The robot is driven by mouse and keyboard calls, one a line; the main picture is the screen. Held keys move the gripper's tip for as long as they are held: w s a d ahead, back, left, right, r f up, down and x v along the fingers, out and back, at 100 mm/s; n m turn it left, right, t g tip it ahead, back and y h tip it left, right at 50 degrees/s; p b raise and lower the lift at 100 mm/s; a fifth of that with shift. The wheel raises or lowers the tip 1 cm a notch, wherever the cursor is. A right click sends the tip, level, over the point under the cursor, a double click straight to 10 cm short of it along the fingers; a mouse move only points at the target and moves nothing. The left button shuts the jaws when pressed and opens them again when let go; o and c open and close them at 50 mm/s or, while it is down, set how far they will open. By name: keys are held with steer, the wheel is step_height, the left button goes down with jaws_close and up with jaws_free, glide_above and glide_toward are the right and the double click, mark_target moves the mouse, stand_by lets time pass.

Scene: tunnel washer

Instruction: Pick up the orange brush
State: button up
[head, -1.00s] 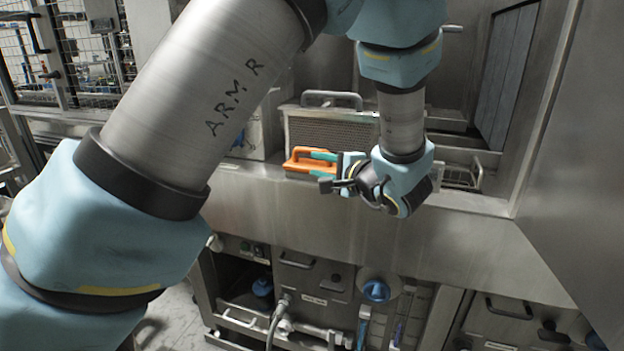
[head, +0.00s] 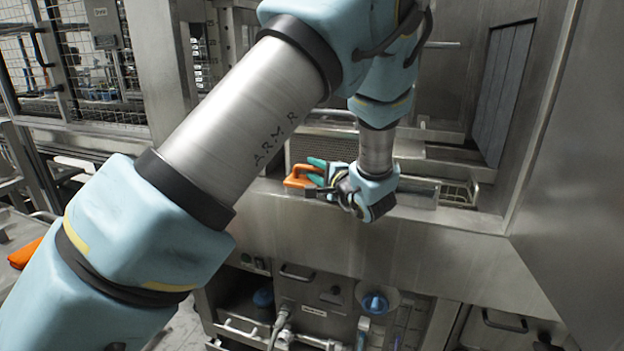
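The orange brush (head: 298,180) lies on the steel ledge at the front of the washer opening. Its orange handle shows to the left of my gripper (head: 322,184), and the rest of it is hidden behind the fingers. My gripper points left, with its teal-tipped far finger and dark near finger on either side of the brush. The fingers look apart, and I cannot tell whether they touch the brush.
A perforated metal basket (head: 322,150) stands just behind the brush. A wire rack (head: 455,192) sits in the opening to the right. The steel ledge (head: 440,222) has a front edge over several valves and handles below. An orange item (head: 25,253) lies at the far left.

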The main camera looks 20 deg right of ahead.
steer(key=shift+w, duration=0.5)
steer(key=shift+f, duration=0.1)
jaws_close()
